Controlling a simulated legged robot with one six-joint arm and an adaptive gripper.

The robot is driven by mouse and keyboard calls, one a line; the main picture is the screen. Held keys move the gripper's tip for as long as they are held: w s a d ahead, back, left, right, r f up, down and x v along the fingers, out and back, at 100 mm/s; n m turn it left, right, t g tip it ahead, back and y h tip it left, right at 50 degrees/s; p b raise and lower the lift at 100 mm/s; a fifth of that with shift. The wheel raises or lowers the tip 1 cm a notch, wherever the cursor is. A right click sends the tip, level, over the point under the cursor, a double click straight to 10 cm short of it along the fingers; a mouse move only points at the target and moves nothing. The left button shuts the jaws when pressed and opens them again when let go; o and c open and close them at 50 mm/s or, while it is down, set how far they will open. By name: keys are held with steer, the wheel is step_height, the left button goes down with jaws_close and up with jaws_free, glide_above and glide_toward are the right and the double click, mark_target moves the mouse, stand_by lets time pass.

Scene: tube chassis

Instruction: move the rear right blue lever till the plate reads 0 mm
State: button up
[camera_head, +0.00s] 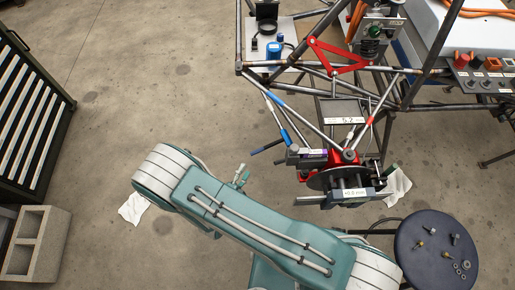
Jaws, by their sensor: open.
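A tubular steel chassis (405,100) stands at the upper right. Blue shows on its left struts, at an upper sleeve (277,100) and a lower one (286,137). A dark blue handle (266,147) sticks out to the left below them. I cannot tell which of these is the rear right lever. A display plate (345,121) in the frame seems to read 5.2 mm. A lower plate (355,193) seems to read +0.0 mm. My teal arm crosses the lower middle, left of and below the chassis. My gripper cannot be made out.
A dark round stool (437,251) with loose bolts and washers stands at the lower right. A slatted rack (28,115) and concrete blocks (38,242) line the left. White cloths (132,208) lie on the floor. The floor between rack and chassis is mostly clear.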

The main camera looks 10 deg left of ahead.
mark_target(256, 151)
steer(key=x, duration=0.8)
steer(key=shift+d, duration=0.2)
steer(key=shift+w, duration=0.4)
steer(key=shift+a+f, duration=0.1)
jaws_close()
